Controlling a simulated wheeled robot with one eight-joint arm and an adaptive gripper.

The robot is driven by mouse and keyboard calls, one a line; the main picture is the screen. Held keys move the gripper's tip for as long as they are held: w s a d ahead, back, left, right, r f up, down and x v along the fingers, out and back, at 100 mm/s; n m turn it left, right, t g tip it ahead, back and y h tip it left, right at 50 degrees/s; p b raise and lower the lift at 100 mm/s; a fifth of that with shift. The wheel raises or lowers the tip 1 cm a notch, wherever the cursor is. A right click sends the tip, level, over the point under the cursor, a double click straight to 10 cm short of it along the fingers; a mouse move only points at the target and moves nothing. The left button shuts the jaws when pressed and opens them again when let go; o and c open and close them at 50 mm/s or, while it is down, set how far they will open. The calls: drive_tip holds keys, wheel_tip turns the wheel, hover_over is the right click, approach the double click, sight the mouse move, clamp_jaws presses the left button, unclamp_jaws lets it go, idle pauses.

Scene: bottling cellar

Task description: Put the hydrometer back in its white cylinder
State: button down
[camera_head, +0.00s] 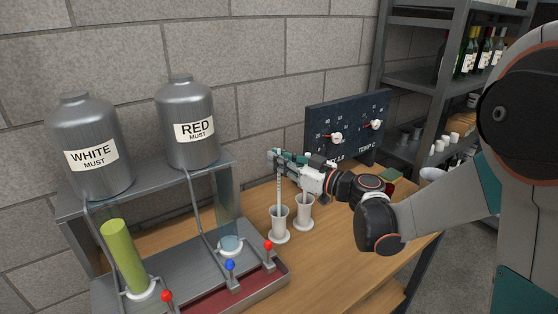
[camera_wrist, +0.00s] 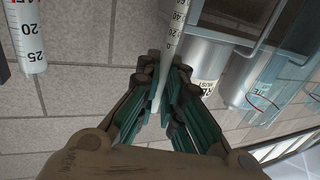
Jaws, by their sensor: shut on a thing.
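My gripper (camera_head: 284,158) is shut on the hydrometer (camera_head: 279,187), a thin white graduated rod held upright above the bench. Its lower end meets the mouth of the left white cylinder (camera_head: 279,224); I cannot tell how far inside it is. In the wrist view the hydrometer (camera_wrist: 172,42) runs between the fingertips (camera_wrist: 163,82) of my gripper, black scale marks showing. A second white cylinder (camera_head: 303,212) stands close to the right, with a thin stem rising from it. A white scale marked 25 and 20 (camera_wrist: 30,42) shows at the wrist view's upper left.
A dark dial panel (camera_head: 347,127) stands behind my gripper. At left are the white must tank (camera_head: 92,145), the red must tank (camera_head: 187,125), a green-filled jar (camera_head: 122,257) and a tap tray (camera_head: 205,290). The wooden bench (camera_head: 345,245) is clear in front of the cylinders.

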drive_tip(key=c, duration=1.7)
unclamp_jaws()
drive_tip(key=shift+o, duration=0.2)
drive_tip(key=v, duration=1.2)
drive_tip(key=shift+a, duration=0.1)
